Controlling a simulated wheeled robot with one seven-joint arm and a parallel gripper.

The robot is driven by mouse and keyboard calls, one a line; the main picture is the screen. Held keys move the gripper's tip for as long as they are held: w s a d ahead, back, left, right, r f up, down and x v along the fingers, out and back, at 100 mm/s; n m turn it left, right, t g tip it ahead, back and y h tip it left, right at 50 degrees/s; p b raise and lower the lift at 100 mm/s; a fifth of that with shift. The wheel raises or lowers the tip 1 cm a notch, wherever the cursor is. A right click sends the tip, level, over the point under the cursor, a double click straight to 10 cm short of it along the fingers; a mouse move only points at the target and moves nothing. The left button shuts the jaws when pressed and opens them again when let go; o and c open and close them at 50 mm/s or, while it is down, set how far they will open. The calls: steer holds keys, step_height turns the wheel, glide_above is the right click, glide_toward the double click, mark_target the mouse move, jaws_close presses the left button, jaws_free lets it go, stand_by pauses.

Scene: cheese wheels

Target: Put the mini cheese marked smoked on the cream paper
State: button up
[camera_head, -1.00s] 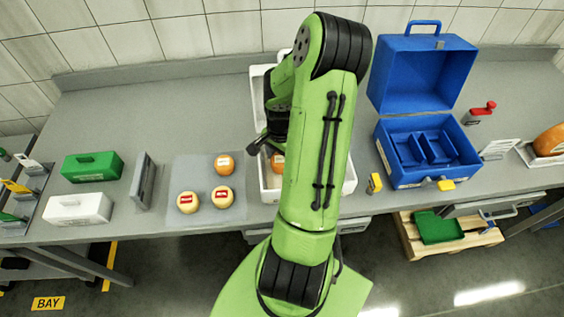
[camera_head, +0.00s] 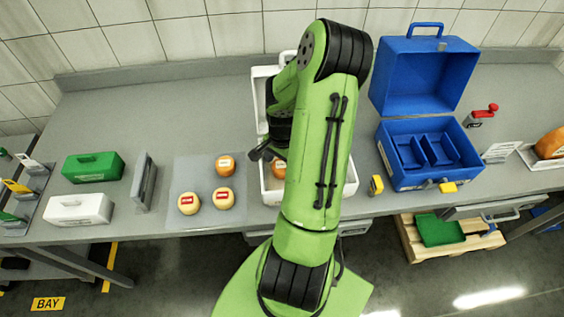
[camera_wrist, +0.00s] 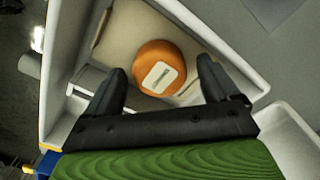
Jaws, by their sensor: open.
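An orange mini cheese (camera_wrist: 160,68) with a pale label sits in a compartment of the white box (camera_wrist: 62,70). The label's writing is too small to read. A cream sheet (camera_wrist: 125,30) lines the floor under this cheese. My gripper (camera_wrist: 159,72) is open above it, one finger to each side, not closed on it. In the head view, this cheese (camera_head: 279,166) shows partly beside my arm. Another orange cheese (camera_head: 225,166) and two pale cheeses with red labels (camera_head: 189,203) (camera_head: 223,198) sit on a grey translucent mat (camera_head: 183,170) to the left.
The white box (camera_head: 268,195) is partly hidden by my arm. An open blue case (camera_head: 395,182) stands to the right, with a yellow item (camera_head: 376,185) near it. Green (camera_head: 93,167) and white (camera_head: 80,209) boxes stand left. The bench behind the mat is clear.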

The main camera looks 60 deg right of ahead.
mark_target(282, 164)
steer(key=w+a+r+n+h+p, duration=0.1)
steer(key=a+r+n, duration=0.1)
steer(key=r, duration=0.6)
steer(key=w+a+r+n, duration=0.1)
steer(key=a+r+n, duration=0.15)
steer(key=r, duration=0.65)
steer(key=s+a+r+n+t, duration=0.2)
steer(key=a+r+n, duration=0.1)
steer(key=a, duration=0.4)
steer(key=s+a+r+n+t, duration=0.1)
steer(key=s+a+r+n, duration=0.1)
steer(key=a+r+n, duration=0.2)
steer(key=s+a+r+n+t+y, duration=0.1)
steer(key=s+a+r+n+t, duration=0.1)
steer(key=a+n, duration=0.5)
steer(key=s+a+r, duration=0.1)
steer(key=a, duration=0.3)
steer(key=shift+r+t, duration=0.3)
steer(key=shift+r, duration=0.05)
steer(key=shift+s, duration=0.1)
